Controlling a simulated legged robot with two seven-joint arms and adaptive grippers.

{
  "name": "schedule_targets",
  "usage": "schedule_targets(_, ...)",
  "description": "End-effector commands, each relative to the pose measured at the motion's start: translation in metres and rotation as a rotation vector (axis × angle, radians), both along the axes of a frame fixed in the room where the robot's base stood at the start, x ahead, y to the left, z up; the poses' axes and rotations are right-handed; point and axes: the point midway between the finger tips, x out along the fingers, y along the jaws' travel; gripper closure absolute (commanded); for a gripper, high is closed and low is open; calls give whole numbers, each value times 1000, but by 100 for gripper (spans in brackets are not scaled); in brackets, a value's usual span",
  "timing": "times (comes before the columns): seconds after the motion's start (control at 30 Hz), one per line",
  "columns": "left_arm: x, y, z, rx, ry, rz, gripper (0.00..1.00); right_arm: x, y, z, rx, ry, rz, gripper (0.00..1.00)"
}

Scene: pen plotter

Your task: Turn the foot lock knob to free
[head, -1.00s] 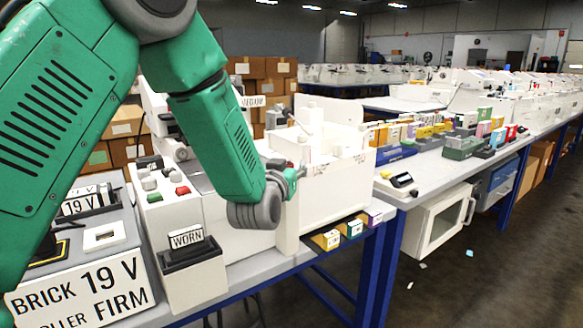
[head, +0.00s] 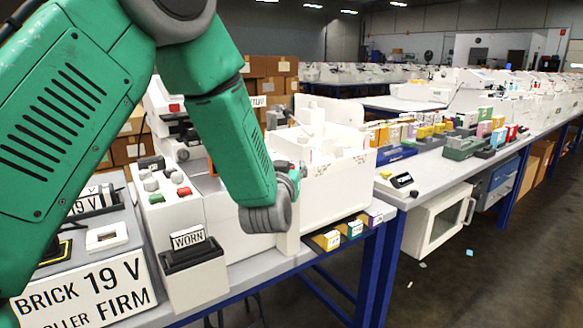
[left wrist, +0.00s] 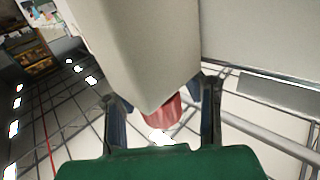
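My left gripper (head: 297,178) is at the white machine (head: 335,195), beside its near corner, partly hidden behind my grey wrist in the head view. In the left wrist view, the two dark fingers (left wrist: 163,112) stand apart. A red knob-like part (left wrist: 162,112) shows in the gap between them, under the end of a pale block (left wrist: 145,50). I see space between it and the fingers. I cannot tell which way it is turned, and no marking on it is readable. My right gripper is in neither view.
A box labelled WORN (head: 192,270) stands at the bench's front edge. A control panel with red and green buttons (head: 184,191) is left of my forearm. Several small coloured boxes (head: 328,240) sit under the machine. The aisle floor on the right is mostly clear.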

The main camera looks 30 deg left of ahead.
Motion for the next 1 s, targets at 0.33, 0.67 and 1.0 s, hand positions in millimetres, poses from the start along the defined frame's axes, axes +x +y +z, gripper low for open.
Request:
schedule_targets(0.33,-6,-3,0,1,-1,-2,66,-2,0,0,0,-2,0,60)
schedule_targets(0.67,-66,-28,-1,3,2,-2,66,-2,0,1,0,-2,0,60)
schedule_targets(1.0,-107,-45,-2,1,2,0,66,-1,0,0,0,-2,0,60)
